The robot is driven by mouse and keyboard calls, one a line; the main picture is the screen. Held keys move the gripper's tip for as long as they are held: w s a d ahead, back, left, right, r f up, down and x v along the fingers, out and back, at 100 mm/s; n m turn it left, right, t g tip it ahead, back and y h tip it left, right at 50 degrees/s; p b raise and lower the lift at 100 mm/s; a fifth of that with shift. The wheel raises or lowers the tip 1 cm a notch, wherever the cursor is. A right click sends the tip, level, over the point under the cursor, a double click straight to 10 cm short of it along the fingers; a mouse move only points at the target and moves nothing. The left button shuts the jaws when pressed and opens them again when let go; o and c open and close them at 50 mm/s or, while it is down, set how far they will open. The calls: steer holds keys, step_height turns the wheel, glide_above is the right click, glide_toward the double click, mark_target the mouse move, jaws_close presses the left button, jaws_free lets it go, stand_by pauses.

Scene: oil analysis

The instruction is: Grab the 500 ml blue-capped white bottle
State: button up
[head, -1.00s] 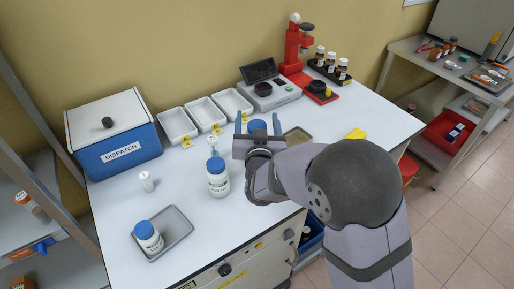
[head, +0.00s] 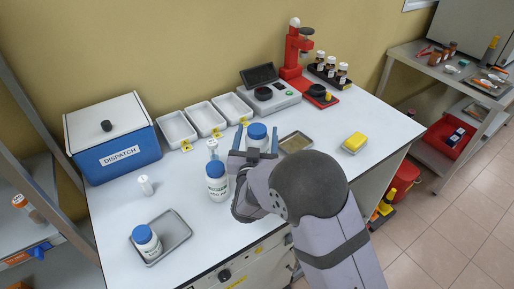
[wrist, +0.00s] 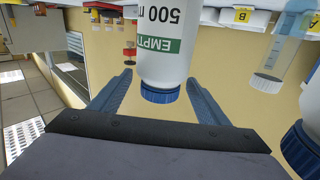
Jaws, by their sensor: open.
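A white bottle with a blue cap (head: 257,131) stands on the table, partly hidden behind my gripper (head: 256,143). In the wrist view the bottle (wrist: 167,45) appears upside down, with a green "EMPTY" band and "500" on its label. It lies between my open fingers, with a gap to each; no contact shows. A second blue-capped white bottle (head: 217,183) stands just left of my gripper. A third blue-capped bottle (head: 147,240) stands in a grey tray (head: 178,228) at the front left.
A clear tube (wrist: 276,55) stands near the second bottle. Three white trays (head: 178,128) and a blue DISPATCH box (head: 115,150) are at the back left. A scale (head: 268,97), a small tray (head: 295,142) and a yellow sponge (head: 355,142) are to the right.

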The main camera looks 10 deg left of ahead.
mark_target(258, 125)
steer(key=w+p, duration=0.1)
steer(key=w, duration=0.1)
steer(key=w+p, duration=0.1)
steer(key=shift+w+a+r, duration=0.15)
steer(key=shift+w+a, duration=0.05)
steer(key=shift+w, duration=0.15)
steer(key=shift+w+a, duration=0.1)
steer(key=shift+w, duration=0.55)
steer(key=c, duration=1.4)
